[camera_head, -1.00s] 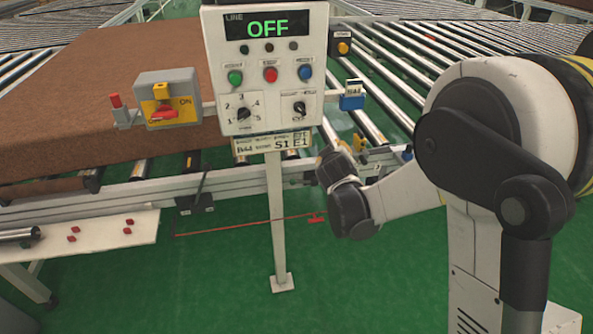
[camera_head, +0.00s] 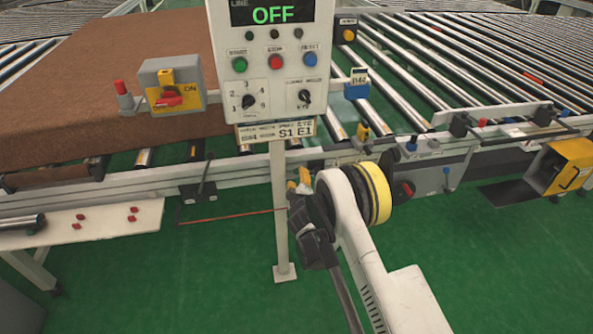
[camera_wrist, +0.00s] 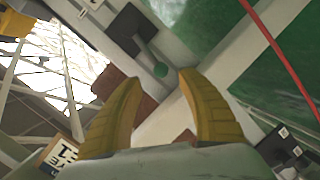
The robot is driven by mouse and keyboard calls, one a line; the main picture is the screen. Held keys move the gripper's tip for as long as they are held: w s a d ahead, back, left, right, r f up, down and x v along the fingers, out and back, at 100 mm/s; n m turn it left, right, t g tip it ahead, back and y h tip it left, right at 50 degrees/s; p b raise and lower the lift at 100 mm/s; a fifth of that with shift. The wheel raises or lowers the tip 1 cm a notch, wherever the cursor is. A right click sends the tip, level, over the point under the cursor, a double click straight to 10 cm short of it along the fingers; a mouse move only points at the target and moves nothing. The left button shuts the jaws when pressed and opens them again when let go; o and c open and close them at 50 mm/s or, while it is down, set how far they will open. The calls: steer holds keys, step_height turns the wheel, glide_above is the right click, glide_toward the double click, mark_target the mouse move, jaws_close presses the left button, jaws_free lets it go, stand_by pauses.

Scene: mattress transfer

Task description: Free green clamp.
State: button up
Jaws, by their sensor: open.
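My gripper (camera_head: 299,182) has yellow fingers and is open, beside the control panel's post and in front of the conveyor's side rail. In the wrist view my gripper (camera_wrist: 160,82) has its two fingers spread with nothing held between them. A grey lever with a small round green spot (camera_wrist: 160,70) at its end shows between and just beyond the fingertips; I cannot tell whether it is the green clamp. The lever runs up to a black plate (camera_wrist: 130,28) on a pale rail. In the head view a black bracket with a lever (camera_head: 201,188) hangs on the rail, left of the post.
The control panel (camera_head: 271,75) reads OFF and stands on a white post (camera_head: 281,225) close to my gripper. A brown mattress (camera_head: 100,75) lies on the rollers behind. A red bar (camera_head: 235,216) runs low beside the post. Green floor is open in front.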

mark_target(297, 173)
steer(key=b+x, duration=0.1)
steer(key=x, duration=0.4)
steer(key=shift+w+f+b, duration=0.25)
steer(key=shift+w+b, duration=0.05)
jaws_close()
